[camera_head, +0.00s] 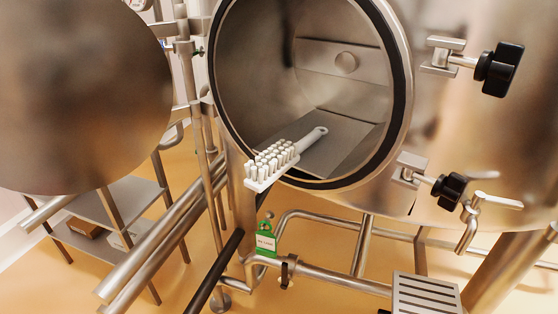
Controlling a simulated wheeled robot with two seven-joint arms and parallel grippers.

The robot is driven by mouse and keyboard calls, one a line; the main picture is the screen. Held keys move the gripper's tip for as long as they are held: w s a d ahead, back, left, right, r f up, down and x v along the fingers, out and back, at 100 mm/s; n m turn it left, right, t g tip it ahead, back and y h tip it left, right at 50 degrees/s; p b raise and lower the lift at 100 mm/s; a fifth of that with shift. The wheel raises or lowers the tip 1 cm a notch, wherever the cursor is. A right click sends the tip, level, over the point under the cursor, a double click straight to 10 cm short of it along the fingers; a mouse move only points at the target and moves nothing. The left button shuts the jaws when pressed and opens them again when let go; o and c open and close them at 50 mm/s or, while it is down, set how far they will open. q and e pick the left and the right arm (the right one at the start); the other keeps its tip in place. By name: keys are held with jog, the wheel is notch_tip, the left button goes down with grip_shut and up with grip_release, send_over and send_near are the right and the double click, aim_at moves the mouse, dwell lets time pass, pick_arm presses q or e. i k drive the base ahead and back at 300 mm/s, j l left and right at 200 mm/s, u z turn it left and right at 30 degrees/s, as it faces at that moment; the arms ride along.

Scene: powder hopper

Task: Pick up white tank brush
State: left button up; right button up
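The white tank brush (272,165) lies across the lower left rim of the round tank opening. Its bristle head points out toward me and to the left, with the bristles up, and its white handle (312,137) reaches back into the opening. What it rests on below the head is hard to tell. Neither of my grippers shows in the head view, and nothing is holding the brush.
The steel tank opening (405,85) has a dark seal. Black clamp knobs (499,69) stick out on its right. The open round door (80,90) fills the left. Pipes (330,281), a green tag (265,241) and a slatted step (426,293) are below.

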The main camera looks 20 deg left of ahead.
aim_at(271, 164)
jog(key=j+z, duration=0.3)
jog(key=j, duration=0.35)
jog(key=k+j+z, duration=0.1)
jog(key=j+z, duration=0.2)
jog(key=j, duration=0.35)
